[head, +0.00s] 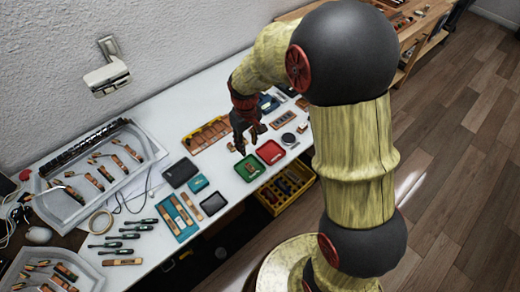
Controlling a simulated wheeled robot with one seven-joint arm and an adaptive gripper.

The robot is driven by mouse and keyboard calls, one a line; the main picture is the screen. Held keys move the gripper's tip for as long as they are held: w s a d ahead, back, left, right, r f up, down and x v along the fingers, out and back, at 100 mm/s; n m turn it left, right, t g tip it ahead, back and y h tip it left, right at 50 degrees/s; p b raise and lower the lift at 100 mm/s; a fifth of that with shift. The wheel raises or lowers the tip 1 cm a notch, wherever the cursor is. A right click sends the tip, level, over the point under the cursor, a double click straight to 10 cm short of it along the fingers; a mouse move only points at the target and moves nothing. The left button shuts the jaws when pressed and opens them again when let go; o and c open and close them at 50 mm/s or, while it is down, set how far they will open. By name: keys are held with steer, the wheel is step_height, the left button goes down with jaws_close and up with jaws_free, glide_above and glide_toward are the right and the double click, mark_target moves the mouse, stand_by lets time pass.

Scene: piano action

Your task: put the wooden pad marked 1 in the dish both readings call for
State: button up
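A green dish (239,174) and a red dish (270,162) stand side by side on the white bench. A small item seems to lie in the green dish, too small to identify. My gripper (247,146) hangs over the bench just behind the two dishes. It is small and dark here, and I cannot tell whether its fingers are open or hold anything. Small brown wooden pieces lie in a yellow tray (187,146) left of the gripper. No number marking is legible, so I cannot pick out the pad marked 1. No readings are legible either.
A black box (180,172), a teal box (197,184), a blue board (179,218) and a dark flat item (213,204) lie left of the dishes. A round gauge-like item (289,139) is to the right. A yellow crate (286,190) sits below the bench's front edge.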

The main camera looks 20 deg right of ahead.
steer(key=s+r+m+t, duration=0.1)
steer(key=s+r, duration=0.3)
steer(key=r, duration=0.4)
steer(key=s+r+m+t, duration=0.1)
steer(key=s+r+t, duration=0.1)
steer(key=s+r, duration=0.4)
steer(key=s+r+m+t, duration=0.1)
steer(key=s+r+t, duration=0.1)
steer(key=s+r, duration=0.6)
steer(key=shift+s+r, duration=0.35)
steer(key=shift+s, duration=1.8)
steer(key=shift+d, duration=0.1)
